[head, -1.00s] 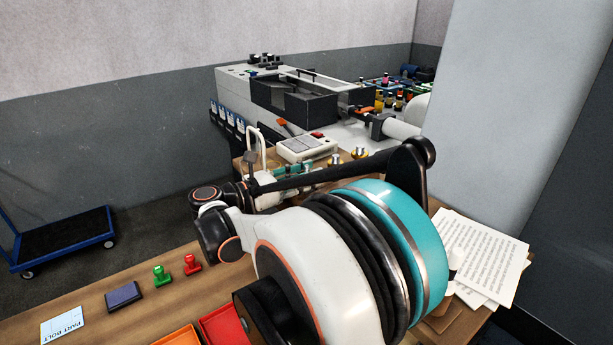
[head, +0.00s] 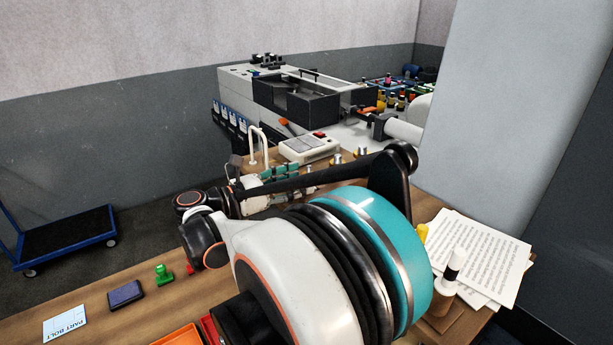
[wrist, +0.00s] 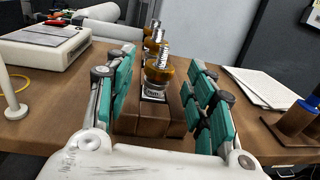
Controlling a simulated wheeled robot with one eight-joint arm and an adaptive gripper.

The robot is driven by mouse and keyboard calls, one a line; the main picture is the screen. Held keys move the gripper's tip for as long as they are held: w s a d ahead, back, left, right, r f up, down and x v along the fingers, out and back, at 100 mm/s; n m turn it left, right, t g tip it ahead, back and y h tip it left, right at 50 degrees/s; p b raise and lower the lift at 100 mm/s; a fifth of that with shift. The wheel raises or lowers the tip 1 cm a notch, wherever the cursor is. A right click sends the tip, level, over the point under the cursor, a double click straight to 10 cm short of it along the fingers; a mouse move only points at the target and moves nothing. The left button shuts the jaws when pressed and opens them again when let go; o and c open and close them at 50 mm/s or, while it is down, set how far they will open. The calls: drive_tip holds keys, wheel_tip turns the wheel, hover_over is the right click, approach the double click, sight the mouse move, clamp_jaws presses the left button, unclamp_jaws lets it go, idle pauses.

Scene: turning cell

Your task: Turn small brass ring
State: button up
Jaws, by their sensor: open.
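Several brass rings stand in a row on threaded metal posts along a wooden block (wrist: 160,122) in the wrist view. The nearest brass ring (wrist: 159,73) is between my open teal fingers; the others recede behind it and partly overlap. I cannot tell which is the small one. My gripper (wrist: 161,78) is open, one finger on each side of the block and nearest post, with no visible grip on anything.
A white device (head: 308,148) stands left of the row. Papers (head: 485,255) and a wooden holder (head: 437,303) lie at the right. A green stamp (head: 163,275), a dark pad (head: 125,293) and an orange tray (head: 180,337) are at the front left. A machine (head: 290,90) stands behind.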

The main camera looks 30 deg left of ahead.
drive_tip(key=v, duration=0.8)
drive_tip(key=shift+s, duration=0.15)
drive_tip(key=shift+a, duration=0.1)
